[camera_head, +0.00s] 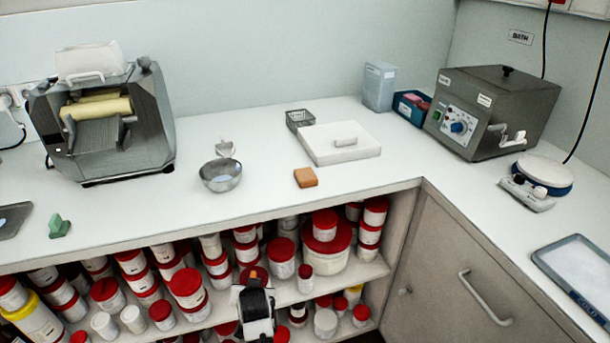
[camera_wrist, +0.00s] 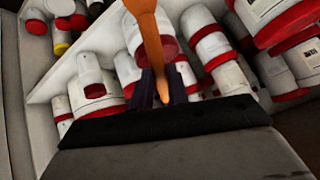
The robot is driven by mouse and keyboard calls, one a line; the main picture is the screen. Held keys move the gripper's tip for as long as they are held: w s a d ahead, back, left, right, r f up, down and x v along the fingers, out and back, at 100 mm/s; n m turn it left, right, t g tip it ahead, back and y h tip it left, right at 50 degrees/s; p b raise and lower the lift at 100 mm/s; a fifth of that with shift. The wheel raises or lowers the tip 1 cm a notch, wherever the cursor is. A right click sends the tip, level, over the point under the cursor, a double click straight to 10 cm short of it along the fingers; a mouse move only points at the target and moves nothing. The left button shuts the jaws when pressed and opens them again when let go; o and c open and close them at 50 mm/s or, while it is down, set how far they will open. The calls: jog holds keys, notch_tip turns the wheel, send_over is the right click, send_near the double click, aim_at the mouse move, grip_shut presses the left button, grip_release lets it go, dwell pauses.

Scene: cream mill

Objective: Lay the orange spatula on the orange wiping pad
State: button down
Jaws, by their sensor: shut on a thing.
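The orange wiping pad (camera_head: 306,177) lies flat on the white worktop near its front edge, right of the metal bowl. My gripper (camera_head: 255,283) is in front of the shelf below the worktop, lower than the pad and to its left. It is shut on the orange spatula (camera_wrist: 150,38), which also shows as a small orange tip in the head view (camera_head: 253,274). In the wrist view the spatula sticks up between the dark fingers (camera_wrist: 162,88) and runs out of the top of the picture. Its far end is hidden. The spatula is apart from the pad.
The worktop's front edge (camera_head: 300,203) lies between my gripper and the pad. Several red-lidded jars (camera_head: 187,283) crowd the shelves. Worktop right of the pad is clear.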

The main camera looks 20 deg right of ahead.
aim_at(253, 273)
jog(key=shift+g, duration=0.4)
jog(key=w+r, duration=0.1)
jog(key=r, duration=0.1)
jog(key=w+r, duration=0.2)
jog(key=shift+w+d+r, duration=0.15)
jog(key=shift+d, duration=0.05)
jog(key=shift+w+d+r+g, duration=0.25)
jog(key=shift+w+r, duration=0.1)
jog(key=shift+r, duration=0.25)
jog(key=shift+w+d+r+g, duration=0.1)
jog(key=shift+w+r+g, duration=0.2)
jog(key=shift+r, duration=0.25)
jog(key=shift+w+d+r+g, duration=0.1)
jog(key=shift+w+r+g, duration=0.05)
jog(key=shift+g, duration=0.1)
jog(key=shift+d, duration=0.1)
jog(key=shift+s+f+g, duration=0.25)
jog(key=shift+f+g, duration=0.05)
jog(key=shift+f, duration=0.1)
